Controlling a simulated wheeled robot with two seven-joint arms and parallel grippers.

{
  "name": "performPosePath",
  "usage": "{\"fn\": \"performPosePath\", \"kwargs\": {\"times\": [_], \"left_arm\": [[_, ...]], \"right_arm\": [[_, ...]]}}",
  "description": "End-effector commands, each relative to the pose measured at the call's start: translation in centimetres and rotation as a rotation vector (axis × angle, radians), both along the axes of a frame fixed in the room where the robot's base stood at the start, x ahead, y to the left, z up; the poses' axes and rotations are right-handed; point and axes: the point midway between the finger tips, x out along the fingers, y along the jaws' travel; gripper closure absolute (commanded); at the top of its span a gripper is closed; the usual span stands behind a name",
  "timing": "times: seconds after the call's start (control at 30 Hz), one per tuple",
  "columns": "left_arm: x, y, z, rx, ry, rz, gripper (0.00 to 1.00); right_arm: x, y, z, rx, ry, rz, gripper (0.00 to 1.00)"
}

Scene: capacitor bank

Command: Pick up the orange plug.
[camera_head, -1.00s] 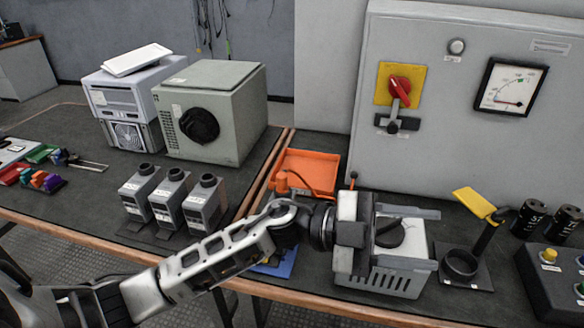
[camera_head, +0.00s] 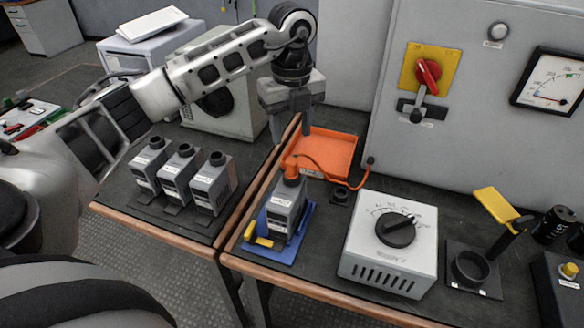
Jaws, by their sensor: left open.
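The orange plug (camera_head: 291,168) sits on top of a grey capacitor unit (camera_head: 285,208), which stands on a blue base (camera_head: 290,250). An orange cable (camera_head: 325,172) runs from the plug to the right, to a socket at the foot of the cabinet. My left gripper (camera_head: 291,124) points down, open and empty, above and behind the plug in the picture, apart from it. It hangs near the left edge of the orange tray. My right gripper is out of view.
The orange tray (camera_head: 335,150) lies behind the plug. A white dial box (camera_head: 385,270) stands to the right, with a black ring holder (camera_head: 470,268) beyond it. Three similar grey units (camera_head: 212,184) stand left. The grey cabinet (camera_head: 470,130) rises behind.

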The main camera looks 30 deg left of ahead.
Motion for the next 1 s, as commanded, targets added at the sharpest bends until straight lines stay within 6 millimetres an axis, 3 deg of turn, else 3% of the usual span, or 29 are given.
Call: {"fn": "performPosePath", "kwargs": {"times": [0.1,0.37,0.67,0.97,1.0], "left_arm": [[-0.1,0.0,-2.1,0.0,0.004,0.0,0.53],[0.0,0.0,-4.1,-0.002,0.001,-0.001,0.53],[0.0,0.0,-8.2,-0.003,0.002,-0.002,0.53],[0.0,0.0,-8.9,-0.002,-0.001,-0.003,0.53],[0.0,0.0,-8.9,-0.003,-0.001,-0.003,0.61]], "right_arm": [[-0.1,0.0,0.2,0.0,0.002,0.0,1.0],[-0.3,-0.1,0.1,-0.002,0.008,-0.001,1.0],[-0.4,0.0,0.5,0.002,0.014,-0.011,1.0],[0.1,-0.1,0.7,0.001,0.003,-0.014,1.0],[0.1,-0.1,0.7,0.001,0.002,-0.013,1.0]]}}
